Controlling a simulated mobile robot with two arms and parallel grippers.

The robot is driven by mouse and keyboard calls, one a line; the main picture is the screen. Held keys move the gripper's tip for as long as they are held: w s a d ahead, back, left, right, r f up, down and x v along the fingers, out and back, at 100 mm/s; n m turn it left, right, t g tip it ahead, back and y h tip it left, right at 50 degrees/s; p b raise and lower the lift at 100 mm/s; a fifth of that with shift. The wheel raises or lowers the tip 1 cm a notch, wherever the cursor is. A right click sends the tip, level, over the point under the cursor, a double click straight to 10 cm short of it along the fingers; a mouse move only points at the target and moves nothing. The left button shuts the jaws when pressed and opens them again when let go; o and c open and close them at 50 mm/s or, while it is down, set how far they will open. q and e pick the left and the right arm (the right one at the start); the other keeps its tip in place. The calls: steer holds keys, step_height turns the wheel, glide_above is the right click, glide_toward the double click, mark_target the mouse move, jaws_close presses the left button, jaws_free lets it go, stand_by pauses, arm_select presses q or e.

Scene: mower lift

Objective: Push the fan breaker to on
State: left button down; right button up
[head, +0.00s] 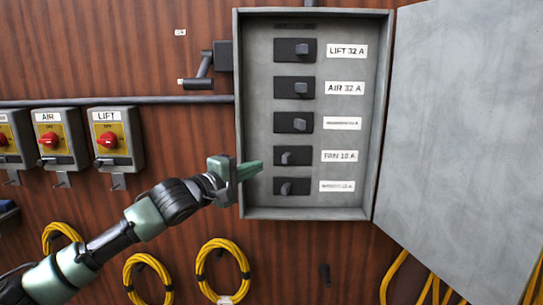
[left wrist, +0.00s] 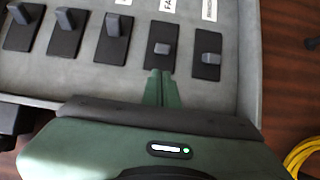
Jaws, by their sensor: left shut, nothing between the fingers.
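The fan breaker (head: 298,156) is the dark plate beside the "FAN 10 A" label (head: 340,156), fourth from the top in the open grey box. Its toggle sits towards the left end of the plate. My left gripper (head: 257,168) is shut and empty, its green fingers reaching over the box's left edge, just left of the fan breaker. In the left wrist view the shut fingertips (left wrist: 160,78) lie at the near end of the fan breaker plate (left wrist: 161,60), in line with its toggle. I cannot tell whether they touch it. My right gripper is not in view.
The lift (head: 295,49), air (head: 294,87) and third (head: 293,122) breakers have toggles to the right; the bottom one (head: 292,186) has its toggle to the left. The box door (head: 460,130) stands open at right. Red-knob switches (head: 107,140) and yellow cable coils (head: 222,270) are on the wall.

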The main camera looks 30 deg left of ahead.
mark_target(287, 158)
arm_select(q)
steer(key=w+p, duration=0.4)
steer(key=w, duration=0.3)
steer(key=shift+w+d, duration=0.25)
steer(key=shift+d, duration=0.05)
steer(key=shift+d+f, duration=0.1)
steer(key=shift+d, duration=0.05)
